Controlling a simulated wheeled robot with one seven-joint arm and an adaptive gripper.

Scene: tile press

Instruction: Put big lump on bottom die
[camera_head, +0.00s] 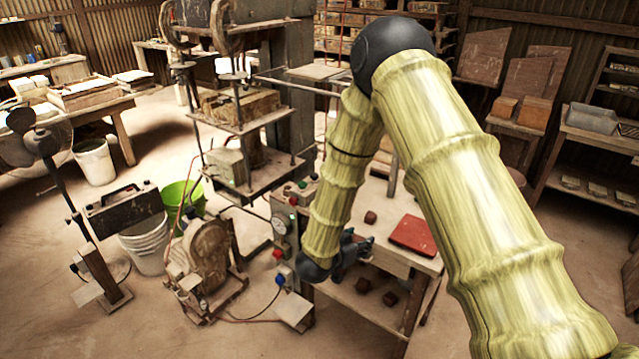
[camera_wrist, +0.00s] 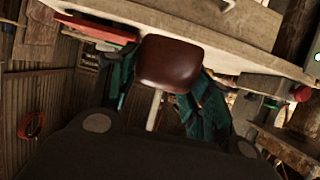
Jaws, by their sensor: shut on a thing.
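My gripper (camera_head: 350,247) is low in front of the work table in the head view, partly hidden by my own arm. In the wrist view its teal fingers (camera_wrist: 165,95) are shut on a smooth dark red-brown lump (camera_wrist: 170,63). The press stands left of the gripper. A pale block (camera_head: 237,158), which looks like the bottom die, sits on its lower platen, below a brown upper block (camera_head: 245,104). The gripper and lump are apart from the press.
Two more lumps (camera_head: 362,285) (camera_head: 390,298) lie lower down. The press has posts, a gauge (camera_head: 279,225) and buttons beside it. The red tray also shows in the wrist view (camera_wrist: 97,27).

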